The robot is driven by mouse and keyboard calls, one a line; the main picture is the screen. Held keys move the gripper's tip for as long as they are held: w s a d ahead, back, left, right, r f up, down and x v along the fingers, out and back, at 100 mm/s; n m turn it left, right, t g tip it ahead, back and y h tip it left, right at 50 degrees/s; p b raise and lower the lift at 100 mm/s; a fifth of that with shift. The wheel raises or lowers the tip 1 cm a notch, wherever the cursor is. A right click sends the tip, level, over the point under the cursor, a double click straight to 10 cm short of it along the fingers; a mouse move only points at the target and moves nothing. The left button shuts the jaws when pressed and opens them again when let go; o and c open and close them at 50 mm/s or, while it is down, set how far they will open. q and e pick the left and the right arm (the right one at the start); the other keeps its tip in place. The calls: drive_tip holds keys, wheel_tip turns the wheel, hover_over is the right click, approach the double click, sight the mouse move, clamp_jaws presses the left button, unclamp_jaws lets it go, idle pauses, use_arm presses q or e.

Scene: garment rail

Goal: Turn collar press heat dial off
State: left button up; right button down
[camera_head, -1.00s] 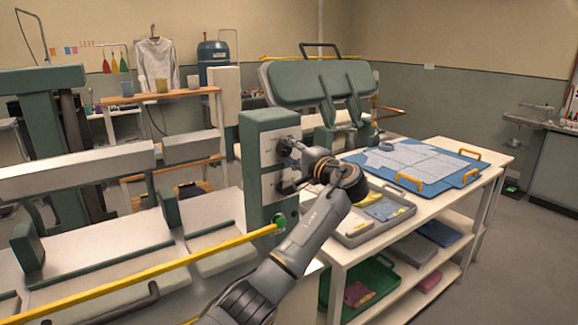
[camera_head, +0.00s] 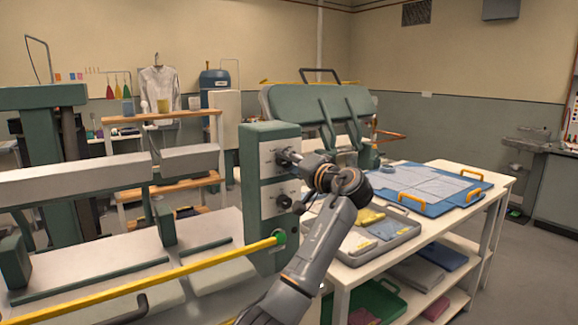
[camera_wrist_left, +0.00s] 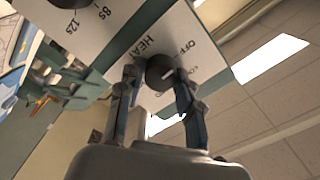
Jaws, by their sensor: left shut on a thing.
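The collar press control box (camera_head: 262,222) is a green post with a white face plate carrying two dials. My left gripper (camera_head: 290,157) is at the upper dial, which is mostly hidden there. In the left wrist view, the round dark heat dial (camera_wrist_left: 160,72) sits between the fingers of my left gripper (camera_wrist_left: 156,78), which is shut on it. HEAT and OFF are printed on the plate beside it. The dial's white mark points toward the upper right, roughly toward the OFF lettering; the exact setting is hard to tell. My right gripper is not in view.
A lower dial (camera_head: 283,202) and a green button (camera_head: 279,237) are below on the box. A yellow bar (camera_head: 160,277) crosses in front. A white table (camera_head: 490,205) with a grey tray (camera_head: 398,240) and blue board (camera_head: 473,198) stands to the right.

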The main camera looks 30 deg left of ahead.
use_arm(q)
drive_tip(key=o, duration=1.2)
drive_tip(key=shift+c, duration=0.2)
drive_tip(key=v, duration=1.2)
drive_tip(key=shift+w+f, duration=0.1)
